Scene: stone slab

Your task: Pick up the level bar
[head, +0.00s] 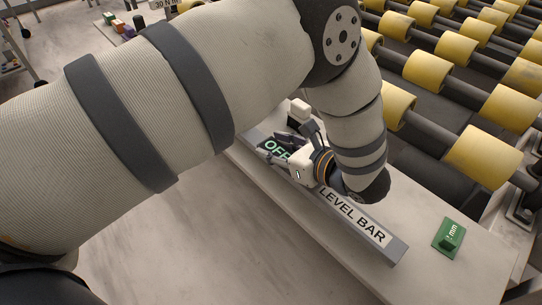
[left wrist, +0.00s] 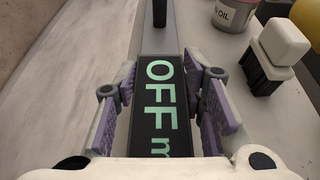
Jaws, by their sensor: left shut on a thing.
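The level bar (head: 395,248) is a long grey bar with a white label reading "LEVEL BAR". It lies lengthwise along the pale slab in the head view. A black display with green "OFF" letters sits on it, and the display fills the middle of the left wrist view (left wrist: 160,100). My left gripper (head: 288,147) is over this display part. In the left wrist view its purple-padded fingers (left wrist: 162,112) stand on both sides, shut on the bar. My arm hides part of the bar in the head view. My right gripper is not in view.
A green block marked "1 mm" (head: 449,238) sits on the slab (head: 425,275) at right. Yellow rollers (head: 490,155) line the far side. A tin marked "OIL" (left wrist: 236,12) and a white-topped black item (left wrist: 284,45) stand beside the bar.

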